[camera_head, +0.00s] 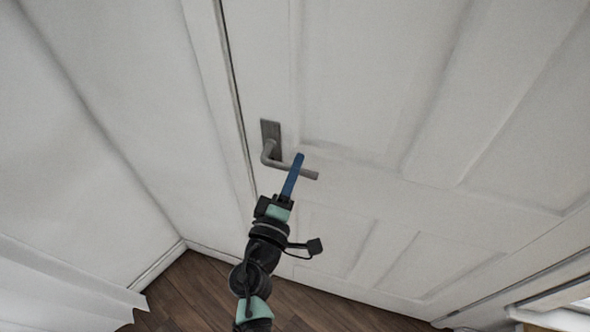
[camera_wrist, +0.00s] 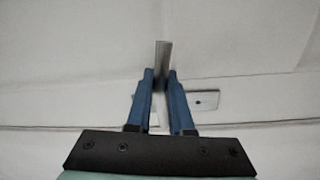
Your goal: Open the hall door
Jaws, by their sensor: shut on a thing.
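The hall door (camera_head: 375,100) is a white panelled door, and it looks shut against its frame at the left. A grey lever handle (camera_head: 270,152) on a rectangular plate is near the door's left edge. The lever points right and looks roughly level, tilted slightly down. My gripper (camera_head: 298,160) reaches up to the lever, with its blue fingers around it near the free end. In the wrist view my gripper (camera_wrist: 161,78) has its two fingers on either side of the lever (camera_wrist: 163,55), shut on it. The handle's plate (camera_wrist: 205,100) shows behind the right finger.
A white wall (camera_head: 100,120) stands close on the left of the door. The dark wooden floor (camera_head: 190,290) is clear below. A white ledge or frame (camera_head: 560,318) is at the lower right corner.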

